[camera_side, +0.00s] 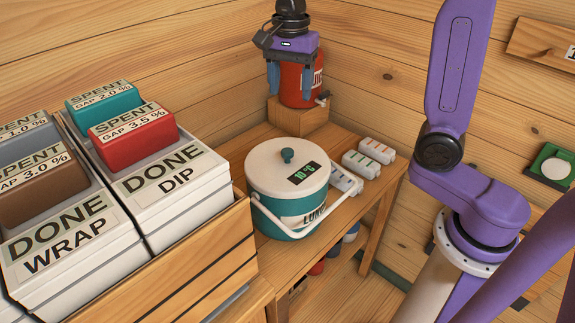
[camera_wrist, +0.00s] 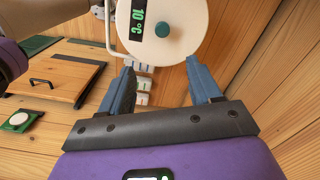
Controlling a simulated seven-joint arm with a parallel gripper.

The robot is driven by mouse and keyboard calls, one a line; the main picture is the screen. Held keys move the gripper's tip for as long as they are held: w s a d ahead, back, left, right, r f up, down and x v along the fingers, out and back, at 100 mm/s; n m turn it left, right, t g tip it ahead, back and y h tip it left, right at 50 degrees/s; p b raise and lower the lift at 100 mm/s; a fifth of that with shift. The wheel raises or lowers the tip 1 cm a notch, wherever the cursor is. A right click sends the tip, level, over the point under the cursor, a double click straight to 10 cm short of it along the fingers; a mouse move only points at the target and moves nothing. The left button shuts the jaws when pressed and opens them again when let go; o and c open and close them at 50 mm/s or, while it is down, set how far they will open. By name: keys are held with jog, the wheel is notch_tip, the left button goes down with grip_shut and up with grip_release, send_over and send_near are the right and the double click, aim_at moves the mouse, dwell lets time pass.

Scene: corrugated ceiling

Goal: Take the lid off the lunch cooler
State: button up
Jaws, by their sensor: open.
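The lunch cooler (camera_side: 278,208) stands upright on a wooden table, teal with a label partly hidden by its lowered white handle (camera_side: 300,235). Its round white lid (camera_side: 264,165) sits on top, with a teal knob (camera_side: 288,155) in the middle and a "10 °C" display. In the wrist view the lid (camera_wrist: 190,14) and knob (camera_wrist: 162,29) show at the top, beyond my fingertips. My gripper (camera_side: 291,88), purple with blue fingers, is behind and above the cooler, apart from it. In the wrist view my gripper (camera_wrist: 160,75) is open, with nothing between the fingers.
A red jug with a tap (camera_side: 300,82) stands on a wooden block (camera_side: 300,117) behind the cooler, partly hidden by my gripper. Small white packs (camera_side: 369,159) lie right of the cooler. A wooden crate (camera_side: 205,262) of white boxes stands at left. Plank walls close the corner.

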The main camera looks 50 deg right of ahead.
send_over(287, 151)
jog(key=f, duration=1)
jog(key=shift+s+d+f, duration=0.25)
jog(key=shift+s, duration=0.05)
jog(key=shift+w+a+f, duration=0.1)
jog(key=shift+w+f, duration=0.05)
jog(key=shift+f, duration=1.2)
jog(key=shift+w+a+f, duration=0.1)
jog(key=shift+f, duration=1.25)
grip_shut()
